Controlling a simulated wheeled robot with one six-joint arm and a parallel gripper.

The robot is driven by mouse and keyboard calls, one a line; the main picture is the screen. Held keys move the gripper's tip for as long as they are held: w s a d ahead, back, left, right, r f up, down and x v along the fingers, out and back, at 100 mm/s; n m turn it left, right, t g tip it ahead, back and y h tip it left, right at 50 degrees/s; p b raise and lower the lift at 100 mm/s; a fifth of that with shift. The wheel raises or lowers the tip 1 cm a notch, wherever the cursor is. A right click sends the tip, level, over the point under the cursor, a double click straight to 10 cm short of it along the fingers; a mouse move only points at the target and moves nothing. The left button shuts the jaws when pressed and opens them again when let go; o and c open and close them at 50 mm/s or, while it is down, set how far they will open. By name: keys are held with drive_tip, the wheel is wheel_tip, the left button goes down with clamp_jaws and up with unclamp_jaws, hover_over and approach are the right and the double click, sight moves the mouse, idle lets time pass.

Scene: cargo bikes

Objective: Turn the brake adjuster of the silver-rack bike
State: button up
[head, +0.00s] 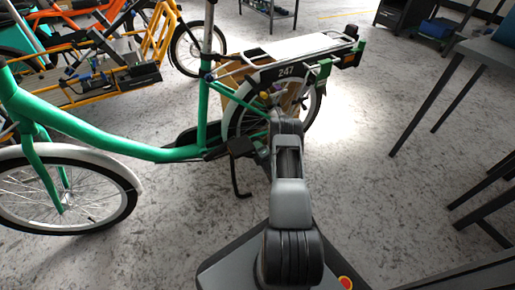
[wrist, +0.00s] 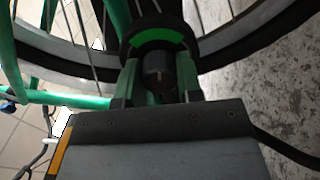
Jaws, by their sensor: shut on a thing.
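The silver-rack bike (head: 120,146) is green, with a pale silver rack (head: 300,45) and a "247" plate over its rear wheel. My arm reaches to that rear wheel in the head view and hides my gripper there. In the wrist view my gripper (wrist: 158,88) has one finger on each side of a dark round knob, the brake adjuster (wrist: 158,68), and is shut on it. A black ring with a green band (wrist: 150,44) lies just beyond the knob. The knob's lower end is partly hidden between the fingers.
Spokes and the rear tyre (wrist: 235,38) are close around my gripper, with a green frame tube (wrist: 70,99) at left. An orange cargo bike (head: 155,42) stands at the back left. A grey table (head: 485,55) is at the right. Concrete floor between is clear.

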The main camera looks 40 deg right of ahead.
drive_tip(key=shift+n, duration=1.6)
drive_tip(key=o, duration=0.9)
